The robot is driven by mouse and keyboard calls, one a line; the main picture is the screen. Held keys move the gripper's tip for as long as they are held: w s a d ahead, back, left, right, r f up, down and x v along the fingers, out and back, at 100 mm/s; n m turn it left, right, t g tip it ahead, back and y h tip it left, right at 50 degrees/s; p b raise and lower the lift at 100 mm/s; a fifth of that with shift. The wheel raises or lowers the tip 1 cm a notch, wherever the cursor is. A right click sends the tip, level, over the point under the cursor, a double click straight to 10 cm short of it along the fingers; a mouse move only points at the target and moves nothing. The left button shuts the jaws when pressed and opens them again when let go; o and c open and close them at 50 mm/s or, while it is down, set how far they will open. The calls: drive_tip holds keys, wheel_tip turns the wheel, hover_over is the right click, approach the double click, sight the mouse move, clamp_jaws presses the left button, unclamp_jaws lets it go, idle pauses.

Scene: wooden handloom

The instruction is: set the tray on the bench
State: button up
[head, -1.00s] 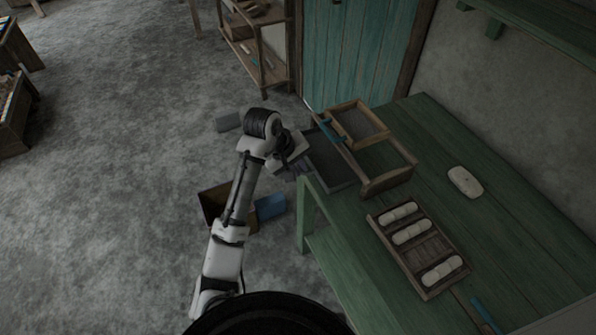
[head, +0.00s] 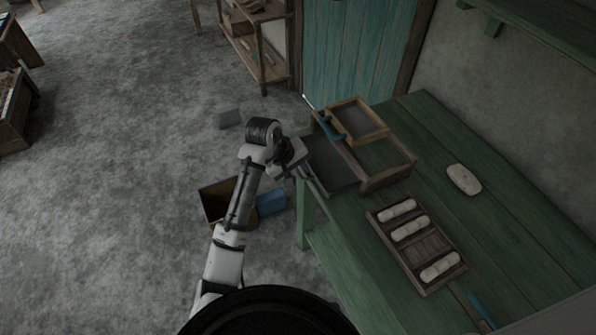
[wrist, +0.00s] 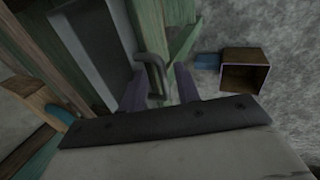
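A dark grey shallow tray (head: 329,166) lies at the bench's far left corner, beside a wooden frame, in the head view. I cannot tell whether it rests fully on the green bench (head: 510,215). In the wrist view the tray's grey side (wrist: 88,50) runs down the left, with a bent metal handle (wrist: 153,68) near my fingers. My gripper (wrist: 160,88) has its two fingers apart, with the handle showing in the gap just beyond them. No firm hold is visible. In the head view my fingers are mostly hidden by my wrist at the tray's left edge.
A wooden frame with a small box (head: 357,120) stands right of the tray. A compartment tray with white rolls (head: 416,245) and a pale oval block (head: 464,179) lie on the bench. An open box (head: 217,199) and a blue block (head: 271,202) are on the floor below.

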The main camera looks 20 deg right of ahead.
drive_tip(key=b+v, duration=0.1)
drive_tip(key=v, duration=1)
drive_tip(key=shift+r, duration=0.3)
drive_tip(key=shift+a, duration=0.1)
